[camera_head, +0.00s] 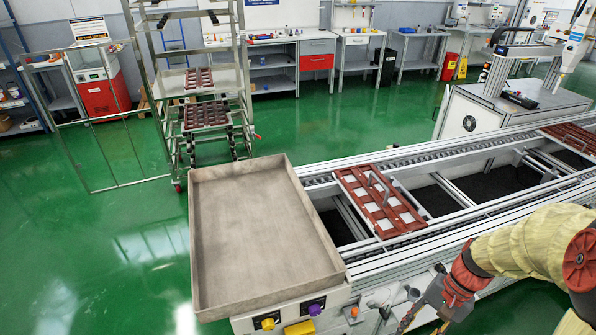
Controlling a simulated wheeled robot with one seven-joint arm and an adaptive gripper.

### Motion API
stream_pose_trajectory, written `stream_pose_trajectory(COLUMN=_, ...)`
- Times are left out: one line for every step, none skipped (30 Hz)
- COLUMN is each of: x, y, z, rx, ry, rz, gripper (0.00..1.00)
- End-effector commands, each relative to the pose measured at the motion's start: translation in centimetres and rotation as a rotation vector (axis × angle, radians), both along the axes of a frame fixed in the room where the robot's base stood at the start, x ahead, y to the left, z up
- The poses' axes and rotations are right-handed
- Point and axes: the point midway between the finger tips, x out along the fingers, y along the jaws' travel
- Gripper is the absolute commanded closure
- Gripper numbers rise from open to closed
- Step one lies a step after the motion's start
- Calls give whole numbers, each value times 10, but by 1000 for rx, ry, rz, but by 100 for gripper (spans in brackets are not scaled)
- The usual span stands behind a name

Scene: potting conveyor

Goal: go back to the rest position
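My gripper (426,316) is at the lower right, at the end of my arm with its pale yellow sleeve. It points down, in front of the near side of the conveyor (470,217). Its lower end is close to the bottom edge of the picture, and its fingers are too small and unclear to tell whether they are open or shut. I see nothing clearly held in it.
A grey empty tray (262,235) sits at the conveyor's left end. A red-brown frame (356,192) with pale squares lies on the rails, another (572,138) farther right. A tall rack (195,85) stands behind left. Green floor (130,255) is clear at left.

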Motion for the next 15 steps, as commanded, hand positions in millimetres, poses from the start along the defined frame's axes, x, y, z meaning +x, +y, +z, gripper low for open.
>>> stream_pose_trajectory(x=-2, y=4, z=17, rx=-43, ry=-43, rz=54, gripper=64)
stream_pose_trajectory(x=-4, y=5, z=25, rx=-67, ry=-65, rz=84, gripper=64)
stream_pose_trajectory(x=-6, y=7, z=36, rx=-99, ry=-95, rz=123, gripper=64)
stream_pose_trajectory(x=-8, y=9, z=44, rx=-121, ry=-117, rz=151, gripper=64)
stream_pose_trajectory(x=-9, y=10, z=52, rx=-145, ry=-141, rz=179, gripper=64)
stream_pose_trajectory(x=-11, y=13, z=62, rx=-174, ry=-171, rz=214, gripper=64)
stream_pose_trajectory(x=-13, y=15, z=70, rx=-195, ry=-194, rz=241, gripper=64)
stream_pose_trajectory(x=-15, y=17, z=78, rx=-217, ry=-218, rz=267, gripper=64)
stream_pose_trajectory(x=-17, y=21, z=88, rx=-244, ry=-249, rz=300, gripper=64)
stream_pose_trajectory(x=-19, y=23, z=96, rx=-265, ry=-273, rz=324, gripper=64)
stream_pose_trajectory(x=-21, y=26, z=103, rx=-284, ry=-299, rz=347, gripper=64)
stream_pose_trajectory(x=-23, y=29, z=113, rx=-310, ry=-333, rz=376, gripper=64)
stream_pose_trajectory(x=-25, y=32, z=120, rx=-327, ry=-358, rz=397, gripper=64)
stream_pose_trajectory(x=-28, y=35, z=128, rx=-343, ry=-383, rz=417, gripper=64)
stream_pose_trajectory(x=-31, y=40, z=137, rx=-365, ry=-418, rz=443, gripper=64)
